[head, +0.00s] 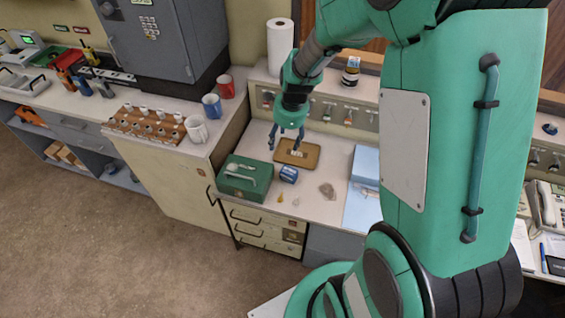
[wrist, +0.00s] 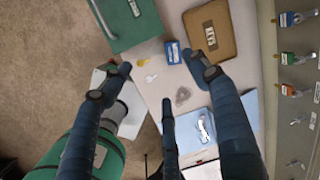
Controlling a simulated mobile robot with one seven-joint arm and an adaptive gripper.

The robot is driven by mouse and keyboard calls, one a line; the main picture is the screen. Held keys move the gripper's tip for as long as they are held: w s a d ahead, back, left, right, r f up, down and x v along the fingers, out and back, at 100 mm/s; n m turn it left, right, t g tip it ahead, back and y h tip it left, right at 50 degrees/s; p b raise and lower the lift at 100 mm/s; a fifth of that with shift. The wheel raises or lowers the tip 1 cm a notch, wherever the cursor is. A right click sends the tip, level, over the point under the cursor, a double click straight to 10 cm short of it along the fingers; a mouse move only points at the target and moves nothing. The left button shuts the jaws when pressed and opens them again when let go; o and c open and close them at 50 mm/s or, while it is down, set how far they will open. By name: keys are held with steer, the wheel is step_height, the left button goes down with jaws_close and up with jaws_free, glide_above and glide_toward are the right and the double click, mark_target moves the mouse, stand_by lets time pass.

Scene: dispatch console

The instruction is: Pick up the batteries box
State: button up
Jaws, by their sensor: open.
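The batteries box appears to be the small blue box (head: 289,174) with a pale marking, on the counter just right of the green metal box. My gripper (head: 286,140) is above the counter, behind and above the blue box, beside the tray. In the wrist view my gripper (wrist: 163,76) has its fingers spread wide, with nothing between them.
The green metal box (head: 245,180) stands close left of the blue box. Mugs (head: 196,130) stand on the left counter.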

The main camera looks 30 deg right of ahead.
mark_target(288, 173)
steer(key=d+f+m, duration=0.2)
steer(key=f+m, duration=0.1)
steer(key=f, duration=0.3)
steer(key=w+d+f+m+g, duration=0.1)
steer(key=d+f+m, duration=0.1)
steer(key=f, duration=0.4)
steer(key=shift+d+f+m, duration=0.2)
steer(key=shift+d+m, duration=0.05)
steer(key=shift+m, duration=0.45)
steer(key=shift+w+a+f+b, duration=0.15)
steer(key=shift+f+b, duration=0.1)
steer(key=shift+f, duration=1.15)
steer(key=shift+w+a+f+b, duration=0.1)
steer(key=shift+w+f+b, duration=0.15)
steer(key=shift+f, duration=1.2)
steer(key=shift+w+a+f+b, duration=0.1)
steer(key=shift+f+b, duration=0.15)
steer(key=shift+f, duration=1.15)
steer(key=shift+f, duration=0.15)
steer(key=f+b, duration=0.1)
steer(key=f, duration=0.2)
steer(key=shift+a+f, duration=0.2)
steer(key=shift+w+f+b, duration=0.15)
steer(key=shift+f+b, duration=0.2)
steer(key=shift+f, duration=0.45)
